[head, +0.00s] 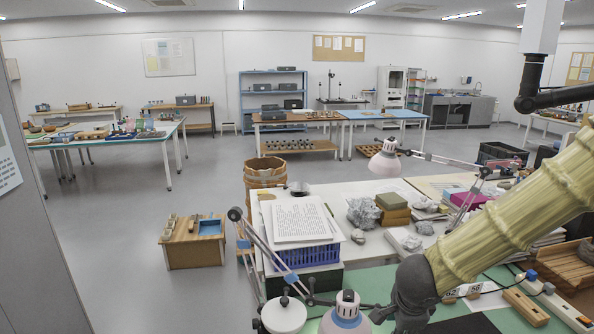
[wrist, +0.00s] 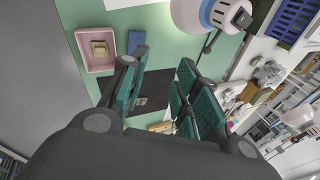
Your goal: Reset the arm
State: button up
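My arm (head: 515,215), in a ribbed yellowish sleeve, reaches from the right edge of the head view down over the near bench. Its dark wrist end is low in that view, and the fingers cannot be made out clearly there. In the wrist view my gripper (wrist: 163,60) has its teal-padded fingers spread apart, with nothing between them. It is above a green mat (wrist: 120,20) and a black pad (wrist: 152,90).
A pink-white lamp head (wrist: 205,14) is close to the fingers. Another jointed lamp (head: 385,160) stands over the bench. A blue basket (head: 300,258) with papers, grey lumps (head: 363,212) and stacked boxes crowd the bench. Open floor (head: 120,235) lies to the left.

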jog(key=s+d+f+n+g, duration=0.1)
jog(key=s+f+n, duration=0.45)
jog(key=f, duration=0.65)
jog(key=s+d+f+n+g, duration=0.1)
jog(key=s+f+n, duration=0.5)
jog(key=f, duration=0.5)
jog(key=s+a+f+n+g+y, duration=0.1)
jog(key=s+f+n, duration=0.2)
jog(key=s+f, duration=0.5)
jog(key=s+a+f+n+g, duration=0.2)
jog(key=s+f+n, duration=0.25)
jog(key=s, duration=0.75)
notch_tip(320, 180, down, 9)
jog(key=m+b, duration=0.1)
jog(key=b, duration=0.9)
jog(key=shift+w+d+f+t, duration=0.15)
jog(key=shift+w+t, duration=0.15)
jog(key=shift+w, duration=0.1)
